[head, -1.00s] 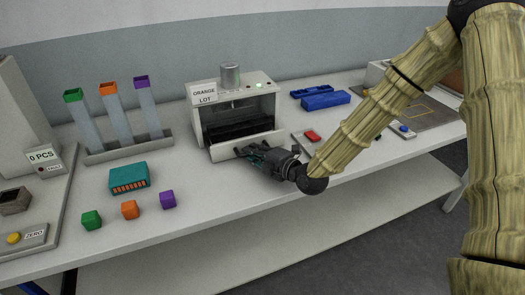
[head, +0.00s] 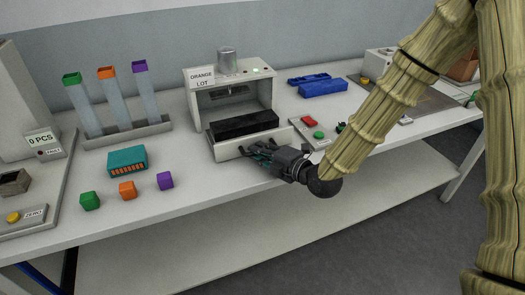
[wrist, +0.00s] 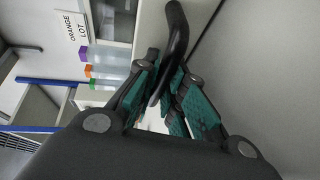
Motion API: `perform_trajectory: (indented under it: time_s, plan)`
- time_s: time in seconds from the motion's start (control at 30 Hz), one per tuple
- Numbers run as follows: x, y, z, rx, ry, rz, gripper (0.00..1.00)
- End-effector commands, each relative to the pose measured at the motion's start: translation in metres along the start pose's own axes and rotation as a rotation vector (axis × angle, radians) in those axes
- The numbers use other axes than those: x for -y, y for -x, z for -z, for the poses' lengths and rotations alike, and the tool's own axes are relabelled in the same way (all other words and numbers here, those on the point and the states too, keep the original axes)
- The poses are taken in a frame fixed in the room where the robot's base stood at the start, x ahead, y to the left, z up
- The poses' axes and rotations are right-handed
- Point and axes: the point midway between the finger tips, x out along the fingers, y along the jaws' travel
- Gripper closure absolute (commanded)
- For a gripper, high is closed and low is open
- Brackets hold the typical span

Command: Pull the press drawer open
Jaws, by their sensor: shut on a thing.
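The press (head: 229,85) is a light grey box with an "ORANGE LOT" label. Its drawer (head: 228,150) stands out from the front, with a dark block-like insert (head: 244,124) in it. My gripper (head: 258,153) is at the drawer's front face. In the wrist view, my teal-padded fingers (wrist: 168,85) are closed around the black bar handle (wrist: 177,35). In the head view the handle is hidden behind the fingers.
A panel with red (head: 308,121) and green buttons lies right of the drawer, close to my arm. Blue parts (head: 322,86) lie behind it. Left are a teal connector (head: 127,160), small coloured cubes (head: 128,191) and a tube rack (head: 125,134). The table's front edge is below my gripper.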

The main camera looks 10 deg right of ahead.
Motion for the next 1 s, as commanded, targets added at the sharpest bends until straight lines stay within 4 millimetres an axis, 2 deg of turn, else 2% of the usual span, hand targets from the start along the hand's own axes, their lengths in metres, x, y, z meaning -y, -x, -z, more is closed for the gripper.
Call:
perform_trajectory:
  time_s: [0.2, 0.23, 0.3, 0.67, 0.83, 1.0]
  plan:
    - [0.000, 0.000, 0.001, -0.002, 0.000, 0.001, 1.00]
    - [0.000, 0.000, 0.001, -0.002, 0.000, 0.001, 0.87]
    - [0.000, -0.001, 0.001, -0.002, 0.000, 0.001, 0.79]
    - [0.000, 0.001, 0.001, -0.002, 0.001, 0.001, 0.79]
    - [0.000, 0.018, 0.001, -0.001, 0.001, 0.002, 0.79]
    - [0.000, 0.048, 0.001, -0.001, 0.001, 0.002, 0.79]
